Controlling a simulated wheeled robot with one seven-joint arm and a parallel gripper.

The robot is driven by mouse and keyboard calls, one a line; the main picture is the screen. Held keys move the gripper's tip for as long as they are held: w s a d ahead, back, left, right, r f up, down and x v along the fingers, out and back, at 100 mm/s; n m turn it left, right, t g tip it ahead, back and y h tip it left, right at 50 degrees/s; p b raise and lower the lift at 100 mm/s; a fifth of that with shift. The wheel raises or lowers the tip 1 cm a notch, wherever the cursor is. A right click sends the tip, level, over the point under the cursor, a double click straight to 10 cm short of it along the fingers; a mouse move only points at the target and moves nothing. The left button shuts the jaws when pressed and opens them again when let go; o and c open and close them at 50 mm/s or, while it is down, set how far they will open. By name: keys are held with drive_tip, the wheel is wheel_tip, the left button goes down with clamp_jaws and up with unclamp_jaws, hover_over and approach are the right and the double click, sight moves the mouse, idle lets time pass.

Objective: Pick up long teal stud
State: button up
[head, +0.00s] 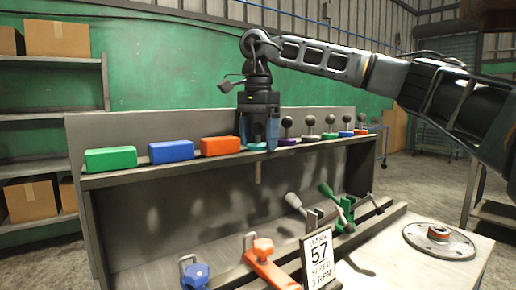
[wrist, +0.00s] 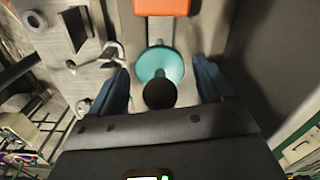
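The teal stud (head: 257,147) sits in the shelf edge, with a round teal flange and a pale shaft hanging below the shelf. In the wrist view the teal stud (wrist: 161,64) shows its flange and a dark ball knob on top. My gripper (head: 259,138) points down over it, with blue fingers on either side. In the wrist view my gripper (wrist: 162,75) is open, with gaps between both fingers and the knob. In the head view the knob is hidden by my gripper.
Orange (head: 220,146), blue (head: 171,152) and green (head: 111,159) blocks lie left on the shelf (head: 130,175). A purple stud (head: 287,141) stands close on the right, with several more knobbed studs beyond. Clamps (head: 266,262) and a sign (head: 319,258) stand below. A back panel (head: 160,128) rises behind.

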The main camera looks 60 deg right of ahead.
drive_tip(key=c, duration=1)
drive_tip(key=shift+r, duration=0.2)
wheel_tip(320, 180, up, 18)
drive_tip(key=p, duration=1.4)
drive_tip(key=shift+f, duration=0.1)
